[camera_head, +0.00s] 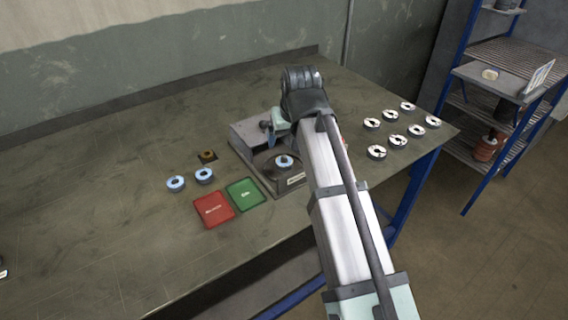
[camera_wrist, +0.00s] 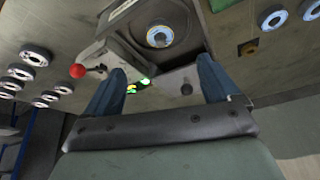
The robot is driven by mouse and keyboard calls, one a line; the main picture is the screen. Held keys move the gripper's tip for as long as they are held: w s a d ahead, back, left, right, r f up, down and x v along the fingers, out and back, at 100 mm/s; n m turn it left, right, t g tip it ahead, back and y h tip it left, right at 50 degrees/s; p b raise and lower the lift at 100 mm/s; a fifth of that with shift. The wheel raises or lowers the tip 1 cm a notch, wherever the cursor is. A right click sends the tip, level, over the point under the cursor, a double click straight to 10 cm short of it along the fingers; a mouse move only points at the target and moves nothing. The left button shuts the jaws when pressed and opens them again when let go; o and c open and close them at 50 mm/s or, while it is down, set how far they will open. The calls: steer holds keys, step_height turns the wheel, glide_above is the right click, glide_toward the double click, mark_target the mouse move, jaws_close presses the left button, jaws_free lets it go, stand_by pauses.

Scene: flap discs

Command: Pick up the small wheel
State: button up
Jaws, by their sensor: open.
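Several small wheel-like discs are in view; I cannot tell which one is meant. A blue-rimmed disc (camera_head: 284,161) lies on the grey fixture (camera_head: 296,182); it also shows in the wrist view (camera_wrist: 159,37). Two more blue discs, one nearer (camera_head: 175,184) and one beside it (camera_head: 204,176), lie on the table to the left. A small brown ring (camera_head: 208,155) sits on a dark square and shows in the wrist view (camera_wrist: 248,48). My gripper (camera_wrist: 162,66) is open with nothing between its fingers, above the fixture. In the head view my arm partly hides the fixture.
Several white discs (camera_head: 397,141) lie on the table's right. A red pad (camera_head: 213,210) and a green pad (camera_head: 245,194) lie in front of the fixture. A red knob (camera_wrist: 77,71) and green light (camera_wrist: 145,82) show by the fixture. The table's left is largely clear.

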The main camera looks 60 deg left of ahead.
mark_target(285, 157)
steer(key=x, duration=1.3)
steer(key=shift+w+a+f, duration=0.1)
steer(key=shift+a+f, duration=0.15)
steer(key=shift+a, duration=0.05)
steer(key=c, duration=1.2)
steer(key=shift+r, duration=0.1)
